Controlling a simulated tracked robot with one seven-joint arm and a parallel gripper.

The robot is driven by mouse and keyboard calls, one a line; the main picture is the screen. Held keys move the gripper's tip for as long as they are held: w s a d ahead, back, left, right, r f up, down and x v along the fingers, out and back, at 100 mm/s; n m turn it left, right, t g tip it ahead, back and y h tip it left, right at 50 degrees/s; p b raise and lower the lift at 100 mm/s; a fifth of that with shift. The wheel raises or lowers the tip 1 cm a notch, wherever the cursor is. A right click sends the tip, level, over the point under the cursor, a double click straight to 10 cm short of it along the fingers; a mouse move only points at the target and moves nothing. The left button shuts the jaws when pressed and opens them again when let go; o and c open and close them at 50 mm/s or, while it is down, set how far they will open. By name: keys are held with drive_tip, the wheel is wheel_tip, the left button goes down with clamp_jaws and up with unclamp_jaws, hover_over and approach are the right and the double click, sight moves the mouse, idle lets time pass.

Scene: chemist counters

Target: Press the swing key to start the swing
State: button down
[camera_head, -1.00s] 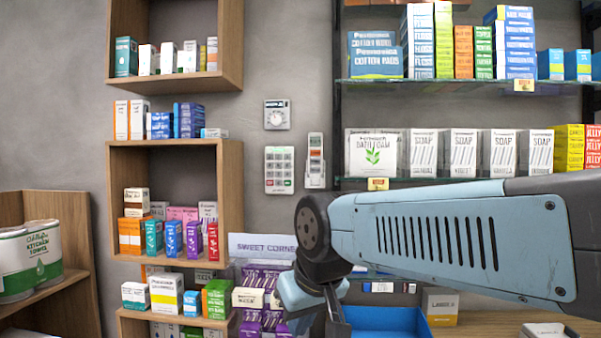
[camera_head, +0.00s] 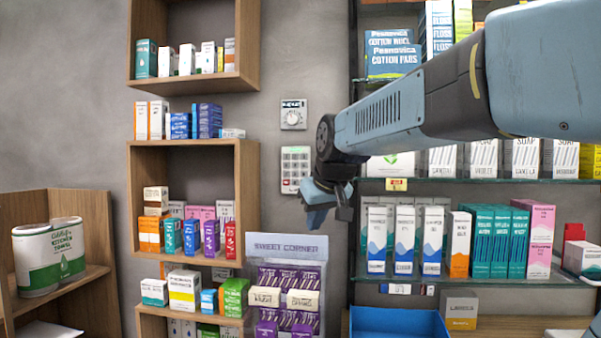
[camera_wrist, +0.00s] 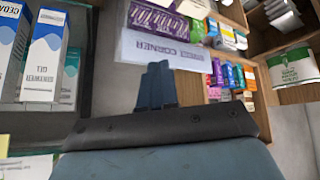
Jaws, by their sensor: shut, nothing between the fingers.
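A white wall keypad (camera_head: 295,168) with rows of pale keys, a red key and a green one hangs on the grey wall, its right part covered by my arm. The wall handset beside it, seen earlier, is now hidden behind my arm. No label reading swing is legible. My gripper (camera_head: 320,213) is just below and right of the keypad in the head view, apart from its visible face. In the wrist view my gripper (camera_wrist: 157,70) has its fingers together and empty, with the sweet rack's sign beyond.
A white dial unit (camera_head: 293,114) is above the keypad. The Sweet Corner rack (camera_head: 287,247) stands below my gripper. Wooden box shelves (camera_head: 190,146) are left, glass shelves (camera_head: 470,182) right, and a blue bin (camera_head: 398,322) is low. Bare wall lies left of the keypad.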

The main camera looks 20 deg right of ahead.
drive_tip(key=w+d+r+h, duration=0.1)
drive_tip(key=w+d+r, duration=0.3)
drive_tip(key=w+d, duration=0.2)
drive_tip(key=w+d+r+t+h, duration=0.1)
drive_tip(key=w+d+r, duration=0.4)
drive_tip(key=w, duration=0.3)
drive_tip(key=shift+d+r, duration=0.25)
drive_tip(key=shift+d, duration=0.35)
drive_tip(key=w+d, duration=0.5)
drive_tip(key=w, duration=0.2)
drive_tip(key=shift+w, duration=0.2)
idle(1.3)
drive_tip(key=shift+w+d, duration=0.2)
drive_tip(key=shift+w, duration=0.05)
